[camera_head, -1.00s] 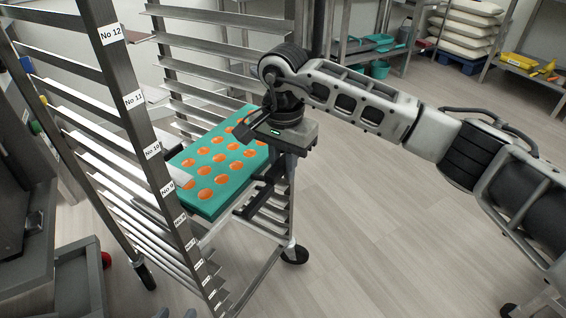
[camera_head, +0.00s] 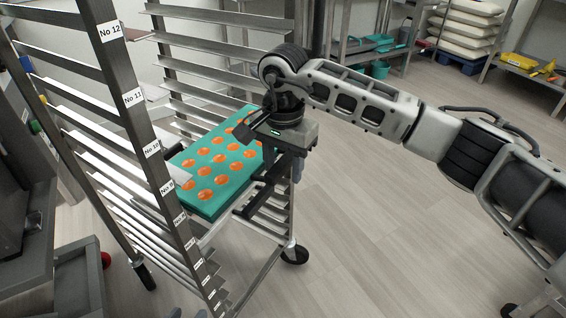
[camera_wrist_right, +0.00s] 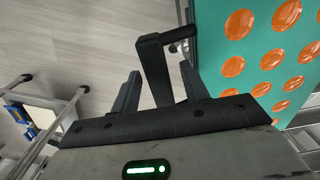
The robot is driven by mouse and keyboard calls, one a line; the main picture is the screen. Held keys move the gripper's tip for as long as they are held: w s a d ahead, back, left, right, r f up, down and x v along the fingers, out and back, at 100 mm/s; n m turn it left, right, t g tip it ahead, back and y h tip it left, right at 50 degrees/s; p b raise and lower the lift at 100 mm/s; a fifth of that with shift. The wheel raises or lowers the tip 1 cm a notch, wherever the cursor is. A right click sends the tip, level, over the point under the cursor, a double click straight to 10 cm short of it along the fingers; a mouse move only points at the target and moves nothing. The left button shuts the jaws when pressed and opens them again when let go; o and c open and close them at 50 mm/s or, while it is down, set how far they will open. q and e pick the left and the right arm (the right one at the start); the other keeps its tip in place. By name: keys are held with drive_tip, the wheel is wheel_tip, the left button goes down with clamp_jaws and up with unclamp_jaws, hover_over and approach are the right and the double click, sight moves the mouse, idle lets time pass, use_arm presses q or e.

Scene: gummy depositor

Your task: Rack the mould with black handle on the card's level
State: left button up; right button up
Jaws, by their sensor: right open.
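The teal mould (camera_head: 222,186) with orange gummies lies flat inside the rack, near the No 9 and No 10 labels; which runners bear it I cannot tell. In the right wrist view the mould (camera_wrist_right: 268,85) fills the right side. Its black handle (camera_wrist_right: 155,68) sticks out from the near edge. My right gripper (camera_wrist_right: 162,88) is open, with one finger on each side of the handle; contact I cannot tell. In the head view this gripper (camera_head: 282,162) is at the mould's right end. My left gripper is out of view. No card can be made out.
The wheeled rack (camera_head: 150,130) has several angled runners and number labels on its left post. Grey equipment (camera_head: 75,275) stands at the lower left. The floor (camera_head: 390,230) right of the rack is clear.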

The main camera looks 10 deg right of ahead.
wheel_tip(320, 180, up, 16)
drive_tip(key=p, duration=0.2)
drive_tip(key=shift+c, duration=0.4)
